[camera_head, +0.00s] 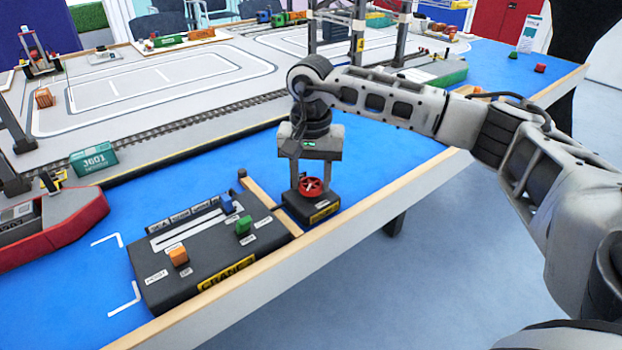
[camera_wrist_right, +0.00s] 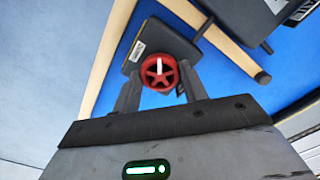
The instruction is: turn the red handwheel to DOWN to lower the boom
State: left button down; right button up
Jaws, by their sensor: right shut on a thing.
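The red handwheel (camera_head: 311,187) sits on top of a small black box (camera_head: 312,209) with a yellow label near the table's front edge. My right gripper (camera_head: 310,184) points down over it, with a finger on each side of the wheel. In the right wrist view the handwheel (camera_wrist_right: 159,72) shows a white mark and lies between the fingertips of my right gripper (camera_wrist_right: 160,80), which is shut on it. The box (camera_wrist_right: 160,45) is behind it there. I cannot read a DOWN mark. My left gripper is not in view.
A black crane control panel (camera_head: 215,262) with orange, green and blue knobs stands left of the handwheel box. A wooden strip (camera_head: 268,204) runs between them. A red ship model (camera_head: 55,232) and a green container (camera_head: 93,159) are further left. Blue table surface right of the wheel is clear.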

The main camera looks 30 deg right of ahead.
aim_at(311, 183)
jog(key=n+b, duration=0.1)
jog(key=n, duration=0.4)
jog(key=shift+n, duration=0.3)
jog(key=n, duration=0.5)
jog(key=shift+r+b, duration=0.1)
jog(key=shift+b, duration=0.25)
jog(key=shift+n, duration=0.4)
jog(key=o, duration=1)
notch_tip(311, 183, up, 16)
jog(key=p, duration=0.1)
jog(key=shift+p, duration=0.35)
